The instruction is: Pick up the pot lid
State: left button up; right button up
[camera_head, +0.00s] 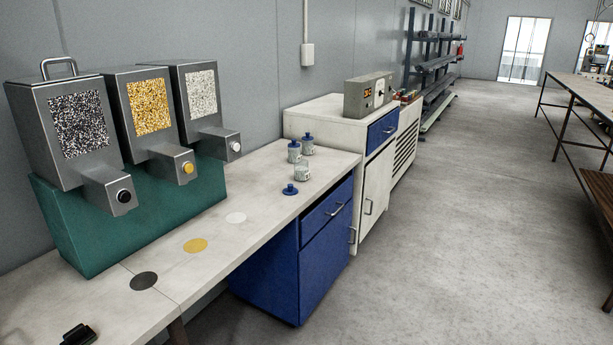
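A blue pot lid (290,189) with a small knob lies on the white worktop (262,190), near its right edge. An open, clear-looking pot (301,172) stands just behind it, without a lid on top. Two more pots stand farther back with blue lids on: one pot (294,154) to the left and another pot (308,147) beside it.
Three granule dispensers (122,196) stand on a green base (150,222) at the left. Black, yellow and white discs mark the worktop. A small black object (77,335), unclear, is at the bottom left. A blue cabinet (318,250) stands below; open floor (450,240) lies right.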

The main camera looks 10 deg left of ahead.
aim_at(290, 190)
jog(key=i+l+u, duration=0.15)
jog(key=i+u, duration=0.25)
jog(key=i+l+u, duration=0.2)
jog(key=u, duration=0.15)
jog(key=i+l+u, duration=0.25)
jog(key=l+u, duration=0.15)
jog(key=i+l+u, duration=0.2)
jog(key=l+u, duration=0.2)
jog(key=i+l+u, duration=0.25)
jog(key=l, duration=0.2)
jog(key=l+u, duration=0.25)
jog(key=l, duration=0.2)
jog(key=l+u, duration=0.2)
jog(key=l, duration=0.25)
